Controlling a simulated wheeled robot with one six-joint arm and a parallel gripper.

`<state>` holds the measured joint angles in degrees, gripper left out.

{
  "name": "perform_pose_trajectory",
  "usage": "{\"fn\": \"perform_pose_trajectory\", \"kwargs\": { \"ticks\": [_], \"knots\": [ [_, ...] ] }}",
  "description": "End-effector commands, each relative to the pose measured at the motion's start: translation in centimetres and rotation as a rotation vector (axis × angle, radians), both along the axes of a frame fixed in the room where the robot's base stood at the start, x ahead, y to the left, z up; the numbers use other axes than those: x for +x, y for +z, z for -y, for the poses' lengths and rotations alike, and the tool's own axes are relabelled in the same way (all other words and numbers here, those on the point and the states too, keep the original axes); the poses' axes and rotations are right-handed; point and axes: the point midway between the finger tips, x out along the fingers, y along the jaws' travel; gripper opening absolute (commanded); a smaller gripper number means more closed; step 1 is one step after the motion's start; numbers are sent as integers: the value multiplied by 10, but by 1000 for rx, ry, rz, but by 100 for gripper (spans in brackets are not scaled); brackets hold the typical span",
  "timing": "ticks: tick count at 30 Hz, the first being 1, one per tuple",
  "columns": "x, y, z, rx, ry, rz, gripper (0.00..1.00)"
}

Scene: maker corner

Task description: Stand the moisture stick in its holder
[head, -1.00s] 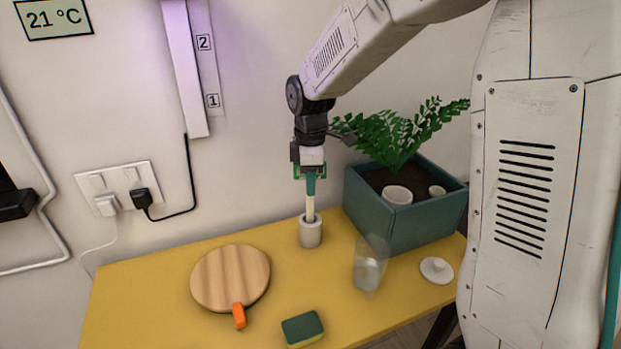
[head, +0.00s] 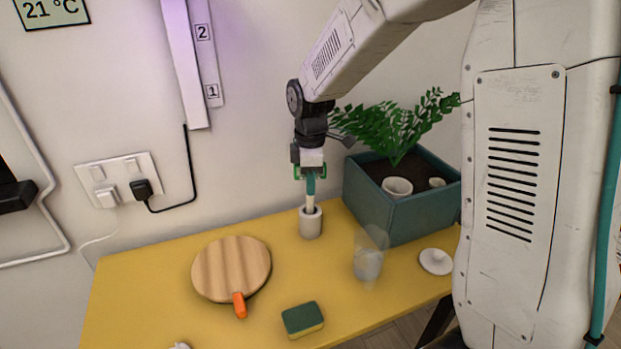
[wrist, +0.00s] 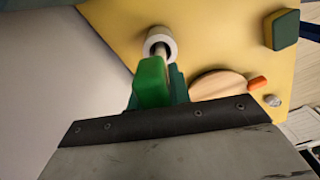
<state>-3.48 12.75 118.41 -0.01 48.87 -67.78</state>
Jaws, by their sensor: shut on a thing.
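The moisture stick (head: 310,188) has a teal top and a pale lower shaft. It stands upright, with its lower end inside the mouth of the holder (head: 310,224), a small pale grey cup on the yellow table. My gripper (head: 310,176) is directly above the holder, shut on the stick's teal top. In the wrist view the holder (wrist: 159,42) shows as a pale ring around the shaft, beyond the green fingertip of my gripper (wrist: 158,88). The stick's lower tip is hidden inside the cup.
A teal planter (head: 410,212) with a fern stands right of the holder. A clear glass (head: 368,262), white lid (head: 435,261), round wooden board (head: 230,268), orange object (head: 239,305) and sponge (head: 302,319) lie nearer. The table left of the holder is mostly clear.

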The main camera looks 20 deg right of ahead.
Motion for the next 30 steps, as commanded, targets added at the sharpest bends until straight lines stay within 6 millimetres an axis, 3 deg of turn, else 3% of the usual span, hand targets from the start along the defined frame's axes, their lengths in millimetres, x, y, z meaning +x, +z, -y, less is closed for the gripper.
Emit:
{"fn": "perform_pose_trajectory", "kwargs": {
  "ticks": [28,29,30],
  "knots": [
    [0,-11,0,0,0,0,0],
    [0,-11,0,0,0,0,22],
    [0,-11,0,0,0,0,33]
  ]
}}
